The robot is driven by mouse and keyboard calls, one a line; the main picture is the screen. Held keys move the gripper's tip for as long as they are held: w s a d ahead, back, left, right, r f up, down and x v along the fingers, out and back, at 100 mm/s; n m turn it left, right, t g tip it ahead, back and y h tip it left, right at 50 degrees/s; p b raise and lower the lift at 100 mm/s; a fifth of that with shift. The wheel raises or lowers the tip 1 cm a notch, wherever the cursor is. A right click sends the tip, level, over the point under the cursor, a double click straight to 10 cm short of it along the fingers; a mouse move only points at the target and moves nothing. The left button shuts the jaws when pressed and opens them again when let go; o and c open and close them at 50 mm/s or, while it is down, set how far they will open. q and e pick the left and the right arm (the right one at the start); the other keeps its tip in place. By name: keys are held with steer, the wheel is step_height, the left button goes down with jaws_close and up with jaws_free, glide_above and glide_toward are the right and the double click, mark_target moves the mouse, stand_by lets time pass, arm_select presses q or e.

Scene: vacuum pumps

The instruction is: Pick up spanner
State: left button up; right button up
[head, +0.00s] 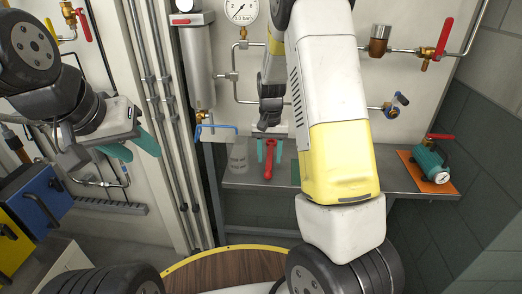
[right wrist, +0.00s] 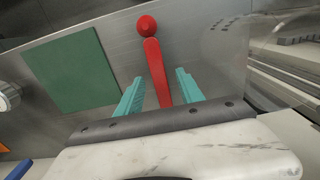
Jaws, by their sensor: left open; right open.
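The red spanner (head: 269,162) lies on the grey shelf under the wall pipes. In the right wrist view the spanner (right wrist: 155,62) has a round red end pointing away from me, and its handle reaches back between my fingers. My right gripper (head: 269,149) is open, with one teal finger on each side of the handle. In the right wrist view gaps show between the handle and both fingers of the right gripper (right wrist: 160,92). The near end of the handle is hidden by the gripper body. My left gripper (head: 134,150) is open and empty, well left of the shelf.
A green mat (right wrist: 75,70) lies beside the spanner on the shelf (head: 388,182). A clear jar (head: 238,158) stands to its left. A teal pump (head: 430,160) sits on an orange mat at the right. Pipes, a gauge (head: 241,10) and valves line the wall above.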

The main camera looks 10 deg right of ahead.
steer(key=shift+f, duration=0.15)
jaws_close()
stand_by(1.4)
